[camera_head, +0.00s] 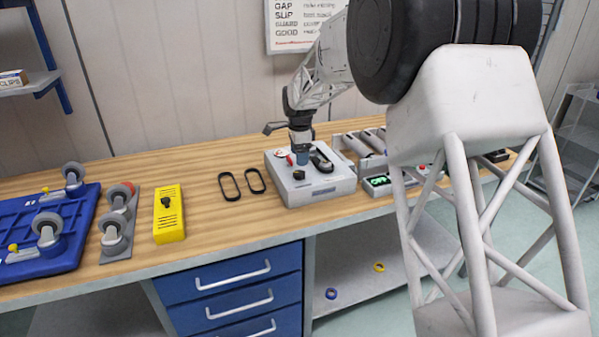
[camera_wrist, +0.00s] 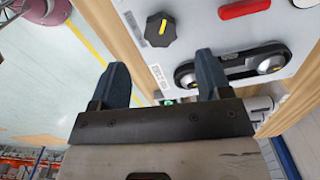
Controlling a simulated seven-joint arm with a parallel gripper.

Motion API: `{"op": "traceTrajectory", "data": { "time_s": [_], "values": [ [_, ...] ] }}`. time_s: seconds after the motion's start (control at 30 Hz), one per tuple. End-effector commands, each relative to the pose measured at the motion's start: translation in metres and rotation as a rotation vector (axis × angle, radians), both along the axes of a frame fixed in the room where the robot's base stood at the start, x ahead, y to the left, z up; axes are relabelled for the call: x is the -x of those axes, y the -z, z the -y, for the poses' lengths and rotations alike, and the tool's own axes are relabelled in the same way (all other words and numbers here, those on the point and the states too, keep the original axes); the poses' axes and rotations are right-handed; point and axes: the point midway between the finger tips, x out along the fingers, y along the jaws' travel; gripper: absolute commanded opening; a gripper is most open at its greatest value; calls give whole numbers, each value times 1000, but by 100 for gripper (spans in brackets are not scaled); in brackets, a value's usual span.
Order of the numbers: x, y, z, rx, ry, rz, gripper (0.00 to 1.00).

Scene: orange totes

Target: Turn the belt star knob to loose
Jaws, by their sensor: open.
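The black star knob (camera_wrist: 160,30) with a yellow mark sits on the white belt unit (camera_head: 325,188), at the top of the wrist view. It shows small and dark in the head view (camera_head: 299,175). A black belt around two silver pulleys (camera_wrist: 230,65) lies beside it on the same face. My gripper (camera_wrist: 162,68) is open, with nothing between its two dark fingers. In the wrist view the knob is beyond the fingertips and apart from them. In the head view my gripper (camera_head: 302,158) is above the unit, close to the belt.
A red bar (camera_wrist: 243,8) is on the unit's face near the knob. Two loose black belts (camera_head: 242,184) lie left of the unit. A yellow box (camera_head: 169,222), grey caster plate (camera_head: 118,240) and blue caster base (camera_head: 48,250) are farther left. Trays stand at right.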

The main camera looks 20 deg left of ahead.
Motion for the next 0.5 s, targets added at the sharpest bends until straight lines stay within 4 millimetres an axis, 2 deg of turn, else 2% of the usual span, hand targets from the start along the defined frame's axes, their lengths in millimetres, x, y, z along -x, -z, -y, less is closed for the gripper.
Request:
{"op": "traceTrajectory", "data": {
  "time_s": [0.5],
  "values": [
    [0,57,0,1,0,-2,71]
  ]
}}
